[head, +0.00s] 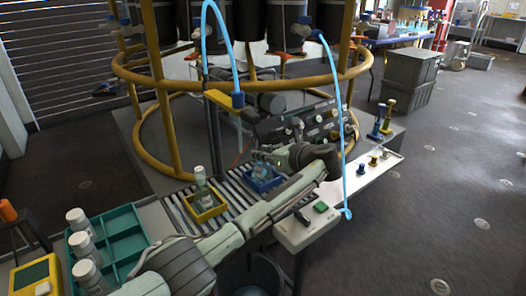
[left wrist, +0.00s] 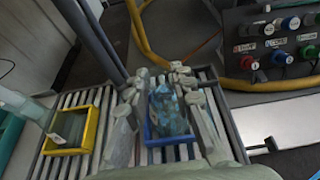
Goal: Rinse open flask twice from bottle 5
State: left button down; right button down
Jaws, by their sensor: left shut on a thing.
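A clear bluish flask (head: 261,172) stands in a small blue tray (head: 265,187) on the roller rack. It also shows in the left wrist view (left wrist: 167,112). My left gripper (left wrist: 165,120) has its fingers on either side of this flask and is shut on it, low over the blue tray. A pale bottle with a label (head: 202,197) stands in a yellow tray (head: 208,213) to the left; part of it shows in the left wrist view (left wrist: 22,104). No number can be read on any bottle. My right gripper is not in view.
White-capped bottles (head: 82,246) stand at a teal divided crate (head: 125,235) on the left. A yellow device (head: 36,276) is beside it. A white control box (head: 307,228) is right of the rack. A yellow ring frame (head: 160,133) and blue hoses (head: 344,110) stand behind.

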pick_arm(q)
jog(key=shift+f+p, duration=0.25)
jog(key=shift+p, duration=0.05)
jog(key=c, duration=0.6)
grip_release()
jog(key=shift+c, duration=0.2)
jog(key=shift+r+p, duration=1.75)
jog(key=shift+r, duration=1.25)
jog(key=shift+f, duration=0.1)
